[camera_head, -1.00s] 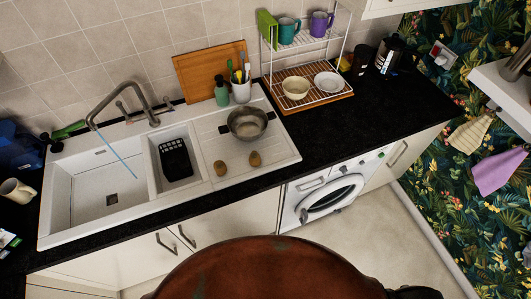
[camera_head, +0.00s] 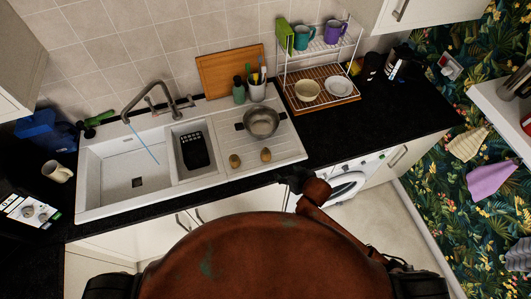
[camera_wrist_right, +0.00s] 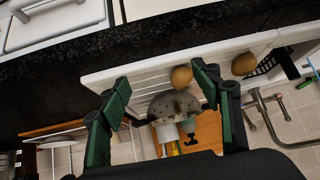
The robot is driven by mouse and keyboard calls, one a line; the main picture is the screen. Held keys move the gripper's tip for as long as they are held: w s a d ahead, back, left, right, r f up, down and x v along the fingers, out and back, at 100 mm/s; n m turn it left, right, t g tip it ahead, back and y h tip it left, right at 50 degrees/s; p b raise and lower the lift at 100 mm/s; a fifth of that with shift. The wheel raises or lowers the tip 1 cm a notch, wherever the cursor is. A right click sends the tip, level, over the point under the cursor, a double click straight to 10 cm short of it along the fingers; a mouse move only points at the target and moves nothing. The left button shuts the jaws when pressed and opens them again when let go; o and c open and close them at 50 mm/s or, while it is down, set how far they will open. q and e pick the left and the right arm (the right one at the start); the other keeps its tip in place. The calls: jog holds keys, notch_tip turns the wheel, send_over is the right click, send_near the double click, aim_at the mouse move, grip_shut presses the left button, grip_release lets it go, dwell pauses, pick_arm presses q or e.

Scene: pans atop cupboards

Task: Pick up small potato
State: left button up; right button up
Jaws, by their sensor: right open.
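Two brown potatoes lie on the white drainboard in the head view, a left one (camera_head: 235,161) and a right one (camera_head: 266,154). They look close in size, so I cannot tell which is the small one. In the right wrist view the right potato (camera_wrist_right: 181,77) appears beside one fingertip, and the left potato (camera_wrist_right: 244,64) lies outside the fingers. My right gripper (camera_head: 289,179) is at the counter's front edge, to the lower right of the potatoes. In the right wrist view its green-padded fingers (camera_wrist_right: 164,78) are spread and empty. My left gripper is not in view.
A metal pot (camera_head: 261,122) stands on the drainboard (camera_head: 286,146) behind the potatoes. The sink (camera_head: 110,170) is to the left. A dish rack (camera_head: 318,98) with bowls and mugs stands at the back right. The black counter (camera_head: 390,118) has clear room on the right.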

jog(key=n, duration=0.1)
send_near(268, 157)
jog(key=shift+s+d+f+y, duration=0.1)
jog(key=shift+s+f+y, duration=0.15)
jog(key=shift+f, duration=0.3)
jog(key=shift+s+d+f+y, duration=0.15)
jog(key=shift+s+f, duration=0.15)
jog(key=shift+f, duration=0.2)
jog(key=shift+w+a+n, duration=0.25)
jog(key=shift+w+n, duration=0.05)
jog(key=shift+n, duration=0.1)
jog(key=shift+w+f+p, duration=0.2)
jog(key=shift+w+p, duration=0.1)
jog(key=shift+w, duration=0.2)
jog(key=shift+w+f, duration=0.2)
jog(key=shift+w, duration=0.05)
jog(key=shift+x, duration=1.1)
jog(key=x, duration=0.1)
jog(key=p+x, duration=0.1)
jog(key=x, duration=0.2)
jog(key=shift+w+a+r, duration=0.2)
jog(key=shift+w+a, duration=0.1)
jog(key=shift+w, duration=0.15)
jog(key=shift+w+a+f, duration=0.15)
jog(key=shift+f, duration=0.1)
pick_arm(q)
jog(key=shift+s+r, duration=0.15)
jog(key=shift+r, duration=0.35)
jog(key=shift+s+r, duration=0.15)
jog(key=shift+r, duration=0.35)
